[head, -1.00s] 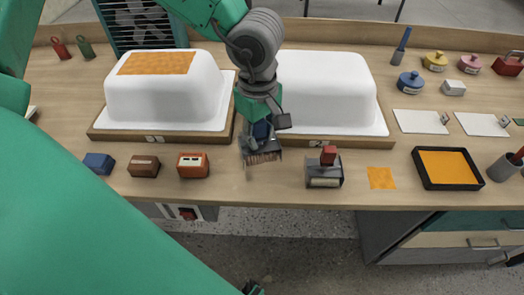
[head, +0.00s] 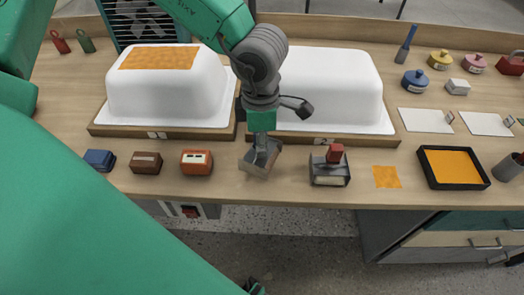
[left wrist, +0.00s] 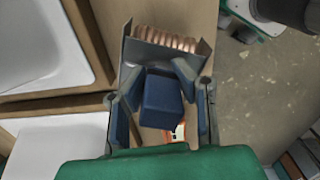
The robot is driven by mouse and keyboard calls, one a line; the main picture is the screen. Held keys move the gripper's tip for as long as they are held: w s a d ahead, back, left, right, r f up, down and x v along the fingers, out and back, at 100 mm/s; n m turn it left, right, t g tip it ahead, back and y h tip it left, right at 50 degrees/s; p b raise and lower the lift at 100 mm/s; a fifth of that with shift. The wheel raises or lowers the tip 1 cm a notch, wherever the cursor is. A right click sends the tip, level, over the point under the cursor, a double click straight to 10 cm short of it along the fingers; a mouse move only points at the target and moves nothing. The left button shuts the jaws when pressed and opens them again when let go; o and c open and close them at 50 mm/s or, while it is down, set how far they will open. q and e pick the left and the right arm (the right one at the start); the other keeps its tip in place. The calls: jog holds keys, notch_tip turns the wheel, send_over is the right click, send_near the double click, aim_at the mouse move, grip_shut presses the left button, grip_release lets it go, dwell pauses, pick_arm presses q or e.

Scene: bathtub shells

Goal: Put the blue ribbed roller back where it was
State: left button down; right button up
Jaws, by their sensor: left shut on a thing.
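The blue ribbed roller shows in the left wrist view as a blue block handle (left wrist: 163,100) with a grey metal frame and a copper-coloured ribbed roll (left wrist: 165,40). My left gripper (left wrist: 160,112) is shut on the handle. In the head view my left gripper (head: 262,138) points down at the front of the table, and the roller's grey frame (head: 259,162) shows tilted below it. The gripper hides the handle there. I cannot tell whether the roller touches the table. My right gripper is not in view.
A red-handled roller (head: 330,167) stands to the right, an orange block (head: 197,162) to the left. Behind are two white tub shells, on the left board (head: 165,134) and right board (head: 350,139). An orange patch (head: 386,176) and black tray (head: 427,168) lie farther right.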

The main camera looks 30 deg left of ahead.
aim_at(270, 158)
pick_arm(q)
jog(key=f, duration=0.1)
jog(key=d+f, duration=0.1)
jog(key=f, duration=0.1)
jog(key=shift+d+b, duration=0.25)
jog(key=shift+b, duration=0.15)
jog(key=shift+d, duration=0.35)
jog(key=shift+a, duration=0.2)
jog(key=c, duration=1.3)
grip_release()
jog(key=shift+a+f, duration=0.15)
jog(key=shift+a, duration=0.15)
jog(key=shift+a+f, duration=0.1)
jog(key=shift+a, duration=0.25)
jog(key=shift+d+r, duration=0.2)
jog(key=shift+d, duration=0.45)
jog(key=r+p, duration=0.1)
jog(key=r, duration=0.2)
jog(key=r+p, duration=0.1)
jog(key=r, duration=0.7)
jog(key=shift+a+r+p, duration=0.15)
jog(key=shift+a+p, duration=0.15)
jog(key=shift+p, duration=0.1)
jog(key=shift+d+r, duration=0.15)
jog(key=shift+r, duration=0.25)
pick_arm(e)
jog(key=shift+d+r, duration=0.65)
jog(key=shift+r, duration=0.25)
